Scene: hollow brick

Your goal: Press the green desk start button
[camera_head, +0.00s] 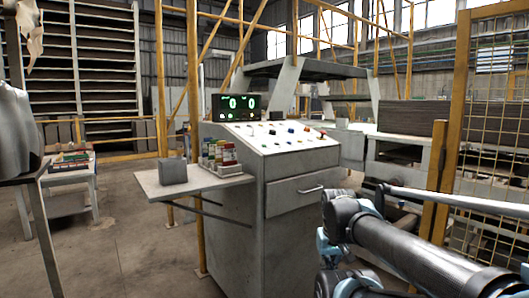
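A grey control desk (245,185) stands in the middle of the head view. Its sloped white top panel (300,143) carries several small buttons and knobs in different colours. They are too small for me to tell surely which one is the green start button. A dark display (236,106) with green digits stands at the back left of the panel. My dark arm is at the lower right, in front and to the right of the desk, apart from the panel. My gripper cannot be made out in this view.
A side shelf (215,183) sticks out left of the desk, with a grey block (172,171) and several small coloured packs (219,156). A yellow mesh fence (490,100) stands at the right. A low table (70,171) is at the left. Floor in front of the shelf is clear.

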